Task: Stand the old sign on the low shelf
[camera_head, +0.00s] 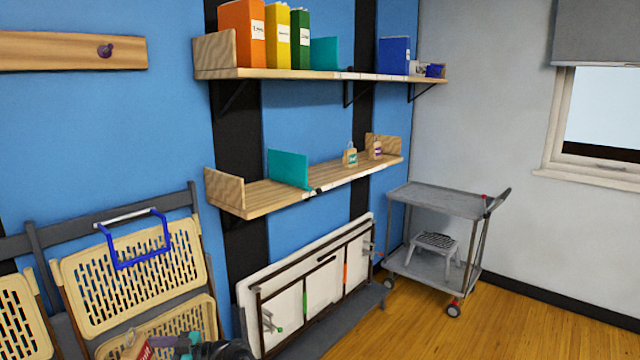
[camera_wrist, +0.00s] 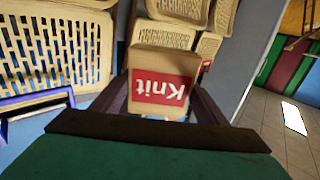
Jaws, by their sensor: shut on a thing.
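My gripper (camera_wrist: 163,106) is shut on a tan, box-like thing (camera_wrist: 162,60) with a red label reading "Knit", upside down in the wrist view. In the head view this tan thing (camera_head: 136,346) shows at the bottom edge, beside my gripper (camera_head: 178,346), partly cut off. The low shelf (camera_head: 262,194) is the lower wooden wall shelf, right of and above my gripper. It has wooden ends and a teal divider (camera_head: 288,168). I see nothing else that is clearly an old sign.
An upper shelf (camera_head: 330,75) with binders hangs above the low shelf. Folding chairs (camera_head: 130,272) hang at the left, with a blue frame (camera_head: 140,240) over one. Folded white panels (camera_head: 305,290) stand below the low shelf. A grey cart (camera_head: 435,202) stands at the right.

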